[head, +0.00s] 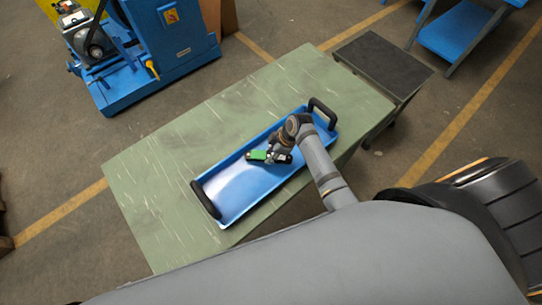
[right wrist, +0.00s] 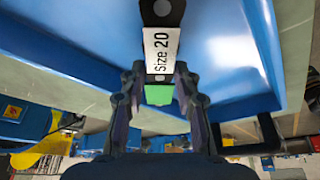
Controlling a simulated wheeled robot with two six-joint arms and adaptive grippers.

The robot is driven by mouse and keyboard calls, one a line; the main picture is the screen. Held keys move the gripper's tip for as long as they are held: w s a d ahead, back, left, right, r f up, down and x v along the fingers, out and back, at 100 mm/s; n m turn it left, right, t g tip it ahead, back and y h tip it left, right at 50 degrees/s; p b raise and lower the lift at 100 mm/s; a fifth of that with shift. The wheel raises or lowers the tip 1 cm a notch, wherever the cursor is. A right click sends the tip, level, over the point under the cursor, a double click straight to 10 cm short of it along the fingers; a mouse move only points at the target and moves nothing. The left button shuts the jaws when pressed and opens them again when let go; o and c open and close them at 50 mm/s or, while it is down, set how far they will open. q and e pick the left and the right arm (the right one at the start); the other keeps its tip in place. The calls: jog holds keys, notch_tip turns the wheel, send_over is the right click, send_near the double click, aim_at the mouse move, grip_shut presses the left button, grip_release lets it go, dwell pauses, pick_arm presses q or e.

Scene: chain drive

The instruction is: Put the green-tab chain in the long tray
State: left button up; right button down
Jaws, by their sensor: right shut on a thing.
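The long tray (head: 232,192) is blue with a black handle at each end and stands on the green table. The green-tab chain shows as a green tab (head: 257,155) with dark parts beside it, over the middle of the tray. In the right wrist view its green tab (right wrist: 158,95) sits between my fingers, with a white "Size 20" label and a black end beyond. My right gripper (right wrist: 158,76) is shut on the chain. I cannot tell whether the chain touches the tray floor; links are hardly visible. My left gripper is out of view.
The green table (head: 150,185) is clear around the tray. A dark-topped cart (head: 383,62) stands by its far right end. A blue machine (head: 165,45) stands at the back left, and a blue bench (head: 455,30) at the back right.

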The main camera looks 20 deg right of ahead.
jog(key=shift+f, duration=0.9)
jog(key=c, duration=1)
grip_release()
jog(key=shift+s+f, duration=0.1)
jog(key=shift+s, duration=0.05)
jog(key=b+v, duration=0.1)
jog(key=v, duration=1.1)
jog(key=shift+a, duration=0.1)
